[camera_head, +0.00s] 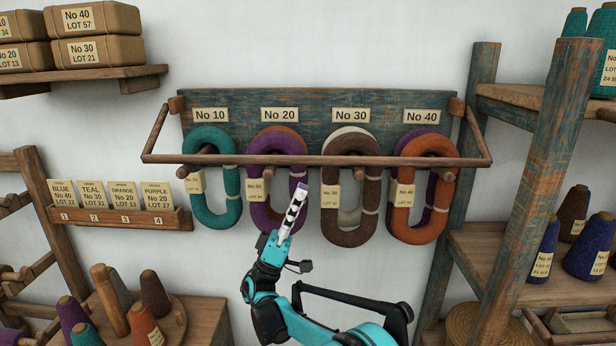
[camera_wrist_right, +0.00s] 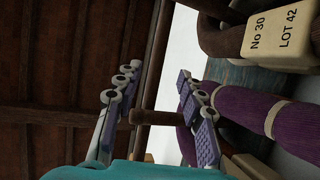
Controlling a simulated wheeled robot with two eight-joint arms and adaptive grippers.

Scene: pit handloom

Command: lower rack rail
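The rack rail (camera_head: 320,161) is a long brown wooden bar across the front of the hanging skeins. Slanted side arms join it to the ends of the blue-green rack board (camera_head: 315,98). My right gripper (camera_head: 300,192) points up just below the rail, in front of the No 20 purple skein (camera_head: 262,212). In the right wrist view, the fingers (camera_wrist_right: 157,75) are apart, and the rail (camera_wrist_right: 155,55) shows between them in the picture, with a peg (camera_wrist_right: 160,117) near it. I cannot tell whether they touch the rail. My left gripper is not in view.
Teal (camera_head: 210,221), brown (camera_head: 345,235) and orange (camera_head: 405,230) skeins hang on pegs behind the rail. A card holder (camera_head: 120,219) is at left. A shelf post (camera_head: 545,170) with cones stands at right. Bare wall lies below the skeins.

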